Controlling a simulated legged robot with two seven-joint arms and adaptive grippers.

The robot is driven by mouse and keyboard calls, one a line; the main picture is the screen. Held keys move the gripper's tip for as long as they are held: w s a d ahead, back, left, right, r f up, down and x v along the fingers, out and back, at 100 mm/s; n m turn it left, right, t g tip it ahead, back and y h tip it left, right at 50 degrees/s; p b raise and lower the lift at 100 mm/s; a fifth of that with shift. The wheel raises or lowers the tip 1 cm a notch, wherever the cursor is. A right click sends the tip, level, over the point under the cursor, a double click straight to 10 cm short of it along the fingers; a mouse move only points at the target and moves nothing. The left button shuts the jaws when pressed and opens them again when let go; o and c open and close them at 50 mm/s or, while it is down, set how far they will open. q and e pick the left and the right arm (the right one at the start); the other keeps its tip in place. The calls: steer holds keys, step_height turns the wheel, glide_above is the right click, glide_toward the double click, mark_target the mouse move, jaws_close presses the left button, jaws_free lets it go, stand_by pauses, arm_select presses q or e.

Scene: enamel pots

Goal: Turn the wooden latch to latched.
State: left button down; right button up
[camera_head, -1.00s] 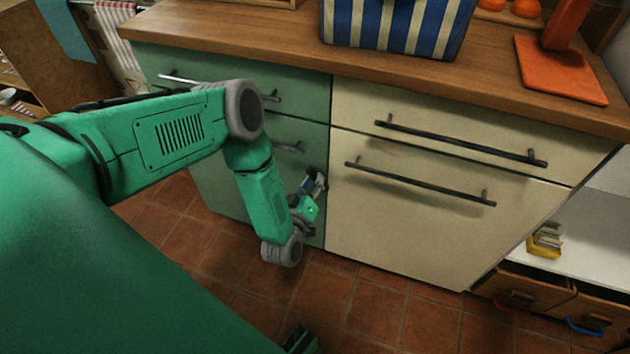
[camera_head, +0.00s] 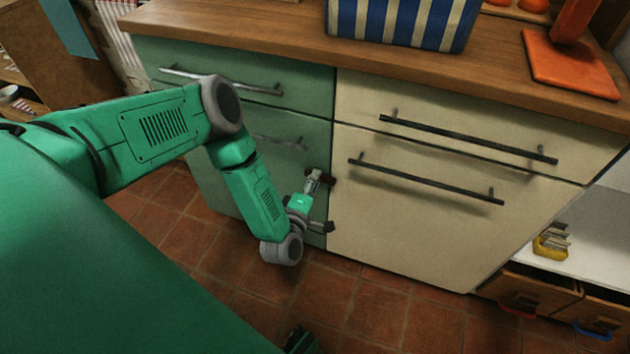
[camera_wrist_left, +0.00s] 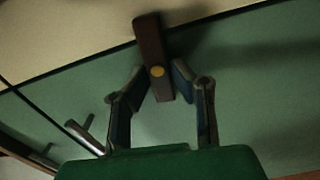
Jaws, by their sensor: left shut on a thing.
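The wooden latch (camera_wrist_left: 151,45) is a dark brown bar with a round yellow pivot (camera_wrist_left: 157,71) in the left wrist view. It lies across the seam between the green and cream fronts, one end over the cream. In the head view, a bit of the latch (camera_head: 329,180) shows at that seam, beyond my gripper. My left gripper (camera_head: 315,178) is at the latch. In the left wrist view my left gripper (camera_wrist_left: 158,80) has one finger on each side of the bar and is shut on it.
Long bar handles (camera_head: 425,180) stick out from the cream cabinet front right of the latch. Metal handles (camera_head: 275,140) stick out from the green drawers at upper left. A wooden countertop (camera_head: 270,38) runs above. The tiled floor (camera_head: 370,310) below is mostly clear.

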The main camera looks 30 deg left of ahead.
arm_select(q)
steer(key=shift+s+d+f+n, duration=0.2)
steer(key=shift+f+n, duration=0.1)
steer(key=shift+n, duration=0.3)
steer(key=c, duration=1.5)
jaws_free()
steer(key=shift+c, duration=0.2)
steer(key=shift+o, duration=0.7)
steer(key=shift+w+a, duration=0.1)
steer(key=shift+w, duration=0.05)
steer(key=shift+r, duration=0.1)
steer(key=v, duration=1.2)
steer(key=shift+a, duration=0.1)
